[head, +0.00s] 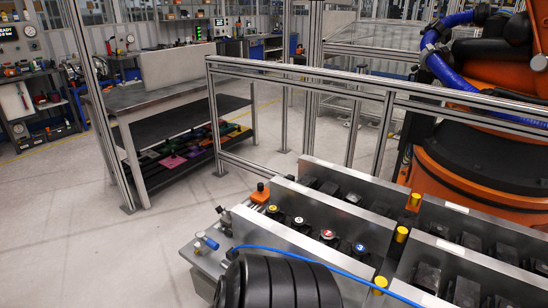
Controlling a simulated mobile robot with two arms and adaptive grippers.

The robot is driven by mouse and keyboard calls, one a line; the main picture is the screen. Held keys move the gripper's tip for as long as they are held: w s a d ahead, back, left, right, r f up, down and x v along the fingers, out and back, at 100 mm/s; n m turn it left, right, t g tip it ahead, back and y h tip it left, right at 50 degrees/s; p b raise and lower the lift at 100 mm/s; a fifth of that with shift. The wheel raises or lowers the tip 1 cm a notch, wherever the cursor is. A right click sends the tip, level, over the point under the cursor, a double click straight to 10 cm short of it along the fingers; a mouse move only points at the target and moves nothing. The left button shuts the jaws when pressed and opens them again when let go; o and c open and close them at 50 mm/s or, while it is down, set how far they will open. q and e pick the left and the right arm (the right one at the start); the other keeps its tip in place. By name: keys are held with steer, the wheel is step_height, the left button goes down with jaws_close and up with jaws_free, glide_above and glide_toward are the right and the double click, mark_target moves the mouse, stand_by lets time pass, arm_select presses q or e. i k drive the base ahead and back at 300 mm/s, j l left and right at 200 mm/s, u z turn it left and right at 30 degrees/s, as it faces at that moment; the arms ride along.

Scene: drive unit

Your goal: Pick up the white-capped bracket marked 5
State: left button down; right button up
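A metal fixture (240,222) with upright grey plates stands at the lower right. A row of small round-capped parts sits along its front channel. One cap looks pale or whitish (298,220), but its number is too small to read, so I cannot tell if it is the white-capped bracket marked 5. Beside it are a yellow cap (272,209), a red cap (328,234) and a blue cap (360,248). The lower parts of these pieces are hidden in the channel. Neither of my grippers is in view.
A black ribbed cylinder (285,283) and blue cable cover the fixture's near edge. Yellow posts (401,234) stand between the plates. An aluminium rail (300,75) and an orange robot (470,170) are behind. A workbench (165,98) stands left; the floor (90,240) there is clear.

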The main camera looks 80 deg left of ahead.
mark_target(299, 224)
steer(key=u, duration=2.65)
steer(key=i+j, duration=0.25)
steer(key=j+u, duration=0.05)
